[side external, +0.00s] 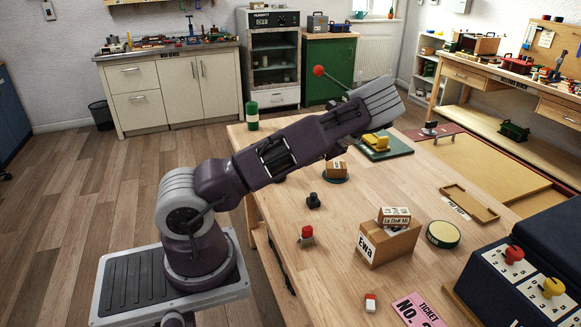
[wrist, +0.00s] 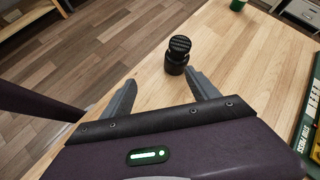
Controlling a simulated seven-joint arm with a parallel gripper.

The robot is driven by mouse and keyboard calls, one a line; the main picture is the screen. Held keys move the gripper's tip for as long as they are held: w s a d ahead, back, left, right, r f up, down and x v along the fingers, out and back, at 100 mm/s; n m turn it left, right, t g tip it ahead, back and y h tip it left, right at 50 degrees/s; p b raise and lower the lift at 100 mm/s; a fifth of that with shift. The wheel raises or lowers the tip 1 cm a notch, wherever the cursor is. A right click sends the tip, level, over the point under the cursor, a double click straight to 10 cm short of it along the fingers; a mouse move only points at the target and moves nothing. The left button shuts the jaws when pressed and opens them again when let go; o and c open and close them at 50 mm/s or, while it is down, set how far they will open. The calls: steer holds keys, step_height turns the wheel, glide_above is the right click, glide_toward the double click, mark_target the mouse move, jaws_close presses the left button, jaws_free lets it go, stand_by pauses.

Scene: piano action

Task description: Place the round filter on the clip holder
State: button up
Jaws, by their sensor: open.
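I cannot tell for sure which thing is the round filter or which is the clip holder. In the wrist view a short black cylinder (wrist: 175,66) with a ridged, tilted round top (wrist: 180,43) stands on the table, just beyond the tip of my right-hand finger. My gripper (wrist: 160,77) is open and empty, with its fingers spread wide. In the side view a small black knobbed piece (side external: 313,202) stands on the table, and a low round green tin with a cream top (side external: 443,234) sits to the right. My gripper's fingers cannot be made out there.
The wooden table (side external: 270,150) holds a cardboard box (side external: 388,243) with a smaller one on it. A green board with a yellow piece (side external: 380,142), a shallow wooden tray (side external: 468,203) and a dark case (side external: 525,260) are also on it. A green bottle (side external: 252,116) stands by the far-left edge.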

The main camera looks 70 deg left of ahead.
steer(key=s+d+r+n+t+h, duration=0.2)
steer(key=d+r+n+t+h, duration=0.15)
steer(key=d+r, duration=0.55)
steer(key=s+d+r+n+t+h, duration=0.25)
steer(key=d+r+h, duration=0.2)
steer(key=d, duration=0.85)
steer(key=s+d+r+t, duration=0.2)
steer(key=s+d+t, duration=0.1)
steer(key=s+d, duration=0.4)
steer(key=s+d+r+n+t, duration=0.1)
steer(key=s+d+r+t, duration=0.1)
steer(key=s+d, duration=0.5)
steer(key=shift+s+r+t, duration=0.25)
steer(key=shift+r+t, duration=0.15)
steer(key=shift+r, duration=0.35)
steer(key=shift+a, duration=0.1)
